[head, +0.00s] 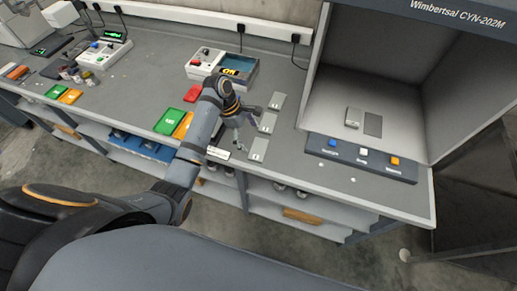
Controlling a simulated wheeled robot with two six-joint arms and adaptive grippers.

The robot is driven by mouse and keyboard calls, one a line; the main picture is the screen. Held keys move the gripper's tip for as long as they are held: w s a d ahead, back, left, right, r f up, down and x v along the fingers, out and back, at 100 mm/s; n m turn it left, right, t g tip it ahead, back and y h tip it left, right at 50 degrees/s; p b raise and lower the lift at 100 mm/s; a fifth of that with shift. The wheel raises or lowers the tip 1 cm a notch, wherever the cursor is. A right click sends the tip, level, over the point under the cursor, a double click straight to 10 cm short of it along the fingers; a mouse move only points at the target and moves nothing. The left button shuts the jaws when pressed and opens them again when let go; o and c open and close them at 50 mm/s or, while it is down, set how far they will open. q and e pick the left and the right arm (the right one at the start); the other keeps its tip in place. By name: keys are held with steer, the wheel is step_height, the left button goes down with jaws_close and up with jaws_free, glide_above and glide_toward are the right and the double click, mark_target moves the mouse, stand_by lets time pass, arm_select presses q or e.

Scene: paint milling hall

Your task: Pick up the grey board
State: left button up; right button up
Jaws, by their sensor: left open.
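Three flat light-grey boards lie in a row on the bench in the head view: a far one (277,101), a middle one (267,123) and a near one (258,149) with a small mark. I cannot tell which one is the task's grey board. My left gripper (250,122) is open and empty, just left of the middle board and close above the bench. Whether it touches a board is unclear. My right gripper is not in view.
Right of the boards stands an open booth (320,112) with a grey block (353,117), a dark rectangle (373,125) and a front button panel (340,150).

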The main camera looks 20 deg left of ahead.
mark_target(257, 149)
arm_select(q)
steer(key=shift+d+f, duration=0.15)
steer(key=shift+f, duration=0.15)
steer(key=p+x, duration=0.1)
steer(key=x, duration=0.4)
steer(key=shift+s+d+r, duration=0.1)
steer(key=c, duration=0.8)
